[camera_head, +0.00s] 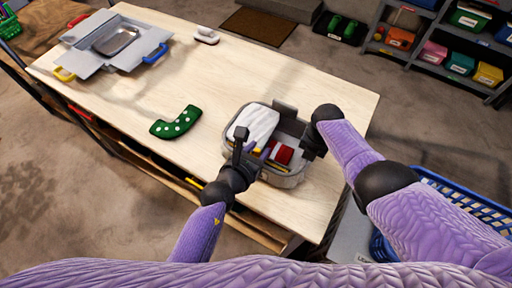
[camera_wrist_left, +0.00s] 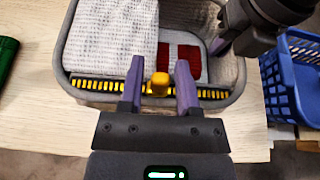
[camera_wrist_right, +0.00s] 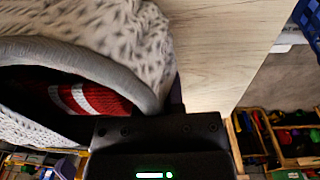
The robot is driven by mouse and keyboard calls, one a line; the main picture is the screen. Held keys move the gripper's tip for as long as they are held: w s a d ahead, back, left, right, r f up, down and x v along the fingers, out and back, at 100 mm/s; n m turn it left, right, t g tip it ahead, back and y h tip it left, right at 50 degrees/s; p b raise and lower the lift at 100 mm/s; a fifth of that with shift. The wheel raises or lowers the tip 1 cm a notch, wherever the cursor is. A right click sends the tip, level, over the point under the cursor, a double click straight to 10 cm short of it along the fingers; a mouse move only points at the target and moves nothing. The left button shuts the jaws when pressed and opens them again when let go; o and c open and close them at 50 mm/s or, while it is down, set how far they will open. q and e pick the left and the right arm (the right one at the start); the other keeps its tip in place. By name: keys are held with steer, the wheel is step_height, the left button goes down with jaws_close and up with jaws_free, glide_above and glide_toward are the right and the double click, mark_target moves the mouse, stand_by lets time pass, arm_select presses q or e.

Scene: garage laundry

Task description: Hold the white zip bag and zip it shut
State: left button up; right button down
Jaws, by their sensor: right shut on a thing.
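The white zip bag (camera_head: 294,181) stands on the table with its top open; it looks grey-white and textured. A folded white cloth (camera_head: 254,124) and a red item (camera_head: 282,154) with pale stripes lie inside. In the left wrist view, a yellow-and-black zip (camera_wrist_left: 104,85) runs along the near rim, with a yellow zip pull (camera_wrist_left: 160,83) on it. My left gripper (camera_wrist_left: 160,72) is open, its fingers on either side of the pull with gaps showing. My right gripper (camera_head: 309,148) is shut on the bag's rim at the right; its fingertips are mostly hidden in the right wrist view.
A green spotted item (camera_head: 175,122) lies on the table (camera_head: 230,75) left of the bag. A blue basket (camera_head: 465,200) stands off the table's right side.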

arm_select(q)
steer(key=shift+o, duration=0.8)
steer(key=v, duration=1.2)
steer(key=w+d+r+n+t+h, duration=0.1)
steer(key=w+d+r+n+t, duration=0.15)
steer(key=r, duration=0.55)
steer(key=w+d+r+n+t+h, duration=0.1)
steer(key=w+r+t, duration=0.3)
steer(key=r, duration=0.5)
steer(key=s+a+f+m+g+y, duration=0.1)
steer(key=s+f+m+g+y, duration=0.1)
steer(key=f+g, duration=0.35)
steer(key=s+a+f+m+g+y, duration=0.1)
steer(key=s+f+m+g+y, duration=0.1)
steer(key=f+g, duration=0.4)
steer(key=shift+n+t, duration=0.25)
steer(key=shift+t, duration=0.25)
steer(key=x, duration=1.2)
steer(key=shift+s+a+f, duration=0.1)
steer(key=shift+a+f, duration=0.05)
steer(key=shift+f, duration=0.5)
jaws_close()
